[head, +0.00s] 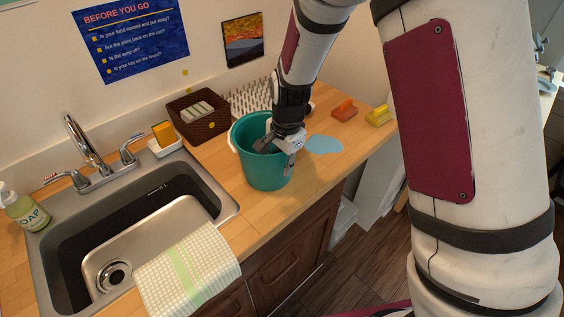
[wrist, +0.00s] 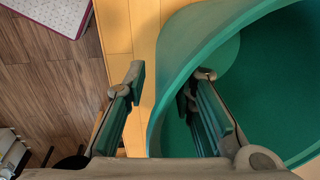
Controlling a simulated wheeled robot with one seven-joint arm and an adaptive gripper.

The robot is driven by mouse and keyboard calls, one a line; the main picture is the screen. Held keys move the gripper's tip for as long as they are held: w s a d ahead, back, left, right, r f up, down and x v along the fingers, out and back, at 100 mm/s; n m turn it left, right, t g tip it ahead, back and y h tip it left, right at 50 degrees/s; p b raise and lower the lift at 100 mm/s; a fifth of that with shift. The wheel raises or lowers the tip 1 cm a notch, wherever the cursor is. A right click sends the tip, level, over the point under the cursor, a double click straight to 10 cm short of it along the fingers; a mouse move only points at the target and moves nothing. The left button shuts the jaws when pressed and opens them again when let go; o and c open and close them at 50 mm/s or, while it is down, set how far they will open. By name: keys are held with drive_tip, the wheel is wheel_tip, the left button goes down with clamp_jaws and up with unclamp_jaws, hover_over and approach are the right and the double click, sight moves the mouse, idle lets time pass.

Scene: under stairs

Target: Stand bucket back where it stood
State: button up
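The teal bucket (head: 262,176) stands upright on the wooden counter, just right of the sink. My gripper (head: 279,156) is at the bucket's right rim, pointing down. In the wrist view the bucket (wrist: 275,85) fills the right side. One finger of my gripper (wrist: 165,97) is inside the bucket and the other is outside, with the rim between them. A gap shows between the outer finger and the bucket wall, so the gripper is open. A flat light-blue patch (head: 325,145) lies on the counter right of the bucket.
The sink (head: 130,235) is left, with a checked towel (head: 188,270) over its front edge. Behind the bucket are a wicker basket (head: 199,116) and a spiked rack (head: 250,98). An orange-red brush (head: 344,110) and a yellow one (head: 379,116) sit to the right. The counter's front edge is close.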

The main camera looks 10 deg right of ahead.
drive_tip(key=shift+r, duration=0.1)
drive_tip(key=r, duration=0.7)
drive_tip(key=s+r+b, duration=0.1)
drive_tip(key=r, duration=0.2)
drive_tip(key=shift+d+r, duration=0.25)
drive_tip(key=shift+r, duration=0.15)
drive_tip(key=s+d+r+n+t, duration=0.2)
drive_tip(key=s+d+r+n, duration=0.45)
drive_tip(key=s+r, duration=0.55)
drive_tip(key=s+d+r+n+t, duration=0.2)
drive_tip(key=s+d+r+n, duration=0.1)
drive_tip(key=s, duration=0.6)
drive_tip(key=shift+s+d+r+n+h, duration=0.15)
drive_tip(key=shift+s+d+n+h, duration=0.3)
drive_tip(key=shift+n, duration=0.5)
